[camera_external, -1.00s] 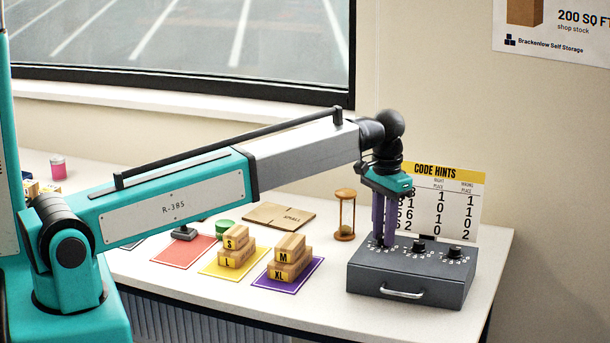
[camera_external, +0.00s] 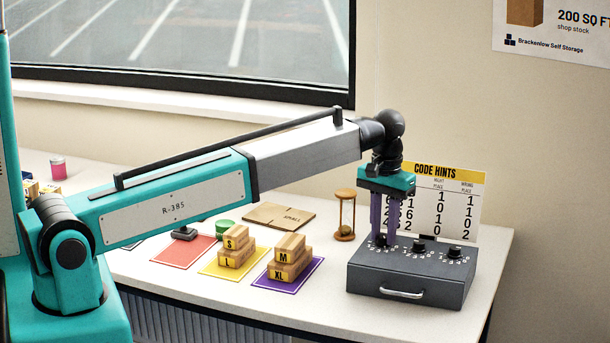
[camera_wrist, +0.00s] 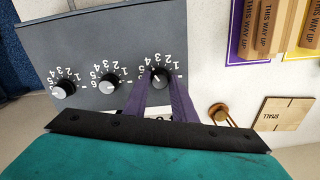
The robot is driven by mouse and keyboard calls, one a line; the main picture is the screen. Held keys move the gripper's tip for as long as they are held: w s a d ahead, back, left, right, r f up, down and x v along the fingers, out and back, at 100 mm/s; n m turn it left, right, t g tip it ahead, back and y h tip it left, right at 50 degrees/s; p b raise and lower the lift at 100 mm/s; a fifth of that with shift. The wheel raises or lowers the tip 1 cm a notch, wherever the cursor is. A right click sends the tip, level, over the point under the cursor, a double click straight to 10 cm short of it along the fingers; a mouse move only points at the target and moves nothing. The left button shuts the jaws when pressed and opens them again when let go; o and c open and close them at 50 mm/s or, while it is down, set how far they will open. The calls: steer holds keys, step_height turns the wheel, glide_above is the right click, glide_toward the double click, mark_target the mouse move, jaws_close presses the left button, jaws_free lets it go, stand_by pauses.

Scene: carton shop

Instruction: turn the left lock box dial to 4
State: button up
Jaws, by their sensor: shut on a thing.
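The grey lock box (camera_external: 363,279) stands at the right of the table with three black dials on top. The left dial (camera_wrist: 157,77) is the rightmost one in the wrist view, with digits around it and a white pointer mark; I cannot tell surely which digit it points at. My gripper (camera_external: 385,239) points down over this dial. In the wrist view its purple fingers (camera_wrist: 159,86) are shut on the dial from both sides. The middle dial (camera_wrist: 110,82) and the right dial (camera_wrist: 64,90) are free. The fingers partly hide the left dial in the external view.
A code hints card (camera_external: 463,194) stands behind the box. An hourglass (camera_external: 344,215) is left of it. Stacked cartons stand on the yellow mat (camera_external: 206,268) and the purple mat (camera_external: 314,269); a red mat (camera_external: 170,252) lies farther left. A flat carton (camera_external: 270,214) lies behind.

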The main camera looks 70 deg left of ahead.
mark_target(384, 236)
steer(key=o, duration=1)
steer(key=shift+o, duration=0.2)
step_height(384, 236, up, 14)
steer(key=p, duration=0.8)
steer(key=shift+f, duration=0.1)
